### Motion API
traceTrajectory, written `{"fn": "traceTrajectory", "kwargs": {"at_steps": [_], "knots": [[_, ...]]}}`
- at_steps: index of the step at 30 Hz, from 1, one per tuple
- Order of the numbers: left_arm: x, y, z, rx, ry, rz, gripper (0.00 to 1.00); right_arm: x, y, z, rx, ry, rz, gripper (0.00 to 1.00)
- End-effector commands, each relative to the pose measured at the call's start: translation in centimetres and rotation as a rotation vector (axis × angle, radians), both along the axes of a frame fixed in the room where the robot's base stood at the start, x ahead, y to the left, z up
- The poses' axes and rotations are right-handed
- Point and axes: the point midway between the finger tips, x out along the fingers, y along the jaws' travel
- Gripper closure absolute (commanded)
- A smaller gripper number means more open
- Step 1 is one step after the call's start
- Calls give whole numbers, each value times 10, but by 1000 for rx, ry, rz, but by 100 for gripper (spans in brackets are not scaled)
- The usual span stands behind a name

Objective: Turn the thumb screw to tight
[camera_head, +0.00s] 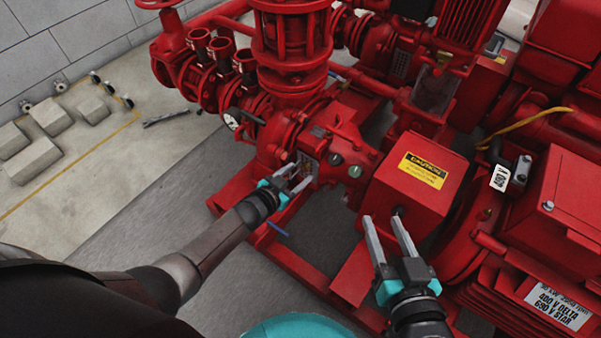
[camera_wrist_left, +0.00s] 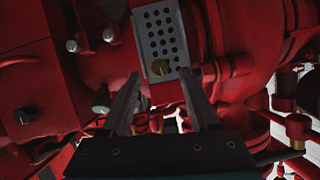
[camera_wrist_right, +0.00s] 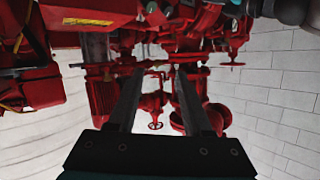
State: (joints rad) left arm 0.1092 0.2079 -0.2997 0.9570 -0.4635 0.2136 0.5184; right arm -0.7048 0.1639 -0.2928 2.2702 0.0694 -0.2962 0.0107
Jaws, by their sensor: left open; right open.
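A small round brass-coloured knob (camera_wrist_left: 160,68), which looks like the thumb screw, sits at the lower end of a grey perforated plate (camera_wrist_left: 158,36) on the red pump. My left gripper (camera_head: 301,172) is open at this plate. In the left wrist view its fingertips (camera_wrist_left: 160,76) stand either side of the knob; I cannot tell whether they touch it. In the head view the knob is too small to make out. My right gripper (camera_head: 383,217) is open and empty in front of the red caution box (camera_head: 420,172); its open fingers also show in the right wrist view (camera_wrist_right: 157,71).
Red pipes and valves (camera_head: 290,45) rise behind the pump. A red motor housing (camera_head: 560,200) with a voltage label stands at the right. Concrete blocks (camera_head: 48,115) lie on the floor at the left by the wall. Floor between pump and blocks is mostly clear.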

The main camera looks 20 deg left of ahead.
Motion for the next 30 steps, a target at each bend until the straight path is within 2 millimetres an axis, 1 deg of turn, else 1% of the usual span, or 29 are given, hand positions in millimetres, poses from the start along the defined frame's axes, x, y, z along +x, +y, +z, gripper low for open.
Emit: {"fn": "traceTrajectory", "kwargs": {"at_steps": [3, 12, 18, 27, 28, 30], "knots": [[5, -2, -4, 0, 0, 0, 38, -2, 5, 2, 37, -54, 1, 50], [16, -5, -8, -1, 0, 0, 38, -8, 13, 13, 117, -175, -6, 50], [19, -6, -9, -1, 1, 1, 38, -11, 14, 17, 140, -212, -9, 50], [19, -6, -9, 0, 1, 0, 38, -11, 14, 18, 145, -219, -10, 50], [19, -6, -9, 0, 1, 0, 41, -11, 14, 18, 145, -219, -10, 50], [19, -6, -9, 0, 1, 0, 49, -11, 14, 18, 145, -219, -10, 50]]}}
